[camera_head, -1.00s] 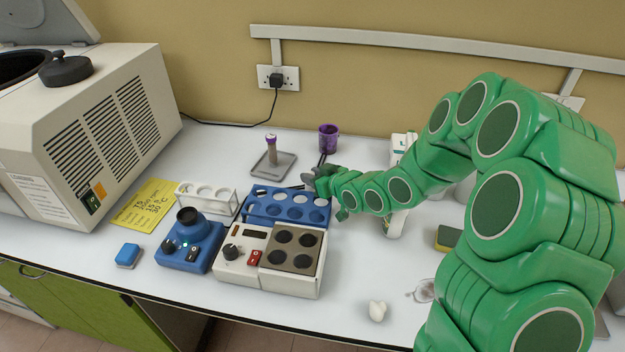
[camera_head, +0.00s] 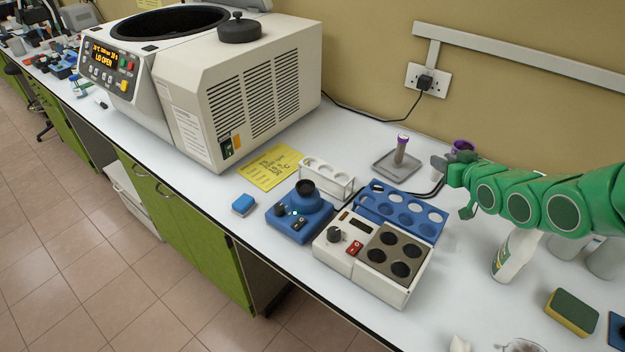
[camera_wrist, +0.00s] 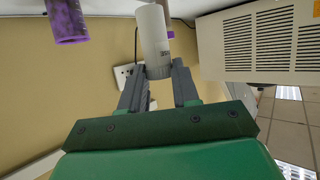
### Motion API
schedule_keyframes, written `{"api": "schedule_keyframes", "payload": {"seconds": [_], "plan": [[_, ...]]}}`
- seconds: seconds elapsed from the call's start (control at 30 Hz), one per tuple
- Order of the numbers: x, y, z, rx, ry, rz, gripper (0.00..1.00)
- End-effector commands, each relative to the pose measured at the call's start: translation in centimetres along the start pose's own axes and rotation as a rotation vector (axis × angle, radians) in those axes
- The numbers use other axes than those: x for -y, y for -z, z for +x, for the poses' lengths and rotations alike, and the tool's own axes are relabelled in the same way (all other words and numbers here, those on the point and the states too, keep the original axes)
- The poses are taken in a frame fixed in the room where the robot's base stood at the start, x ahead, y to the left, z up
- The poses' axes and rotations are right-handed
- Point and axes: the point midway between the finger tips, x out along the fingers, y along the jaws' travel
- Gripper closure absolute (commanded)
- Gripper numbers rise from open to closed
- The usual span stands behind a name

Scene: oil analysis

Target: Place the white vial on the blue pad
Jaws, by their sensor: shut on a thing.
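My gripper (camera_wrist: 157,82) is shut on the white vial (camera_wrist: 154,40), a pale cylinder held between its two grey fingers in the wrist view. A small blue block (camera_head: 243,204) with a paler top lies on the bench left of the blue round-topped device. A dark blue flat thing (camera_head: 618,332) is cut off at the right edge. I cannot tell for sure which of these is the blue pad.
A blue rack (camera_head: 400,212), white rack (camera_head: 326,181), blue device (camera_head: 299,222) and white four-well block (camera_head: 370,278) crowd the middle. A grey tray (camera_head: 385,168) holds a purple-capped tube. A large centrifuge (camera_head: 225,95) stands at left.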

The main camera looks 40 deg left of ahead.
Motion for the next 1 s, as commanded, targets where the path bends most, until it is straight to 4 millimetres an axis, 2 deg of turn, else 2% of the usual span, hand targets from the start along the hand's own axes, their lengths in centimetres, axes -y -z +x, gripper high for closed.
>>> {"api": "schedule_keyframes", "payload": {"seconds": [0.13, 0.27, 0.67, 1.0], "plan": [[0.7, 0.2, 0.2, -0.001, 0.008, -0.003, 0.98], [3.2, 1.0, 0.7, -0.002, 0.035, -0.012, 0.98], [16.3, 3.5, 2.0, -0.001, 0.171, -0.059, 0.98], [26.9, 4.8, 1.2, -0.001, 0.274, -0.103, 0.98]]}}
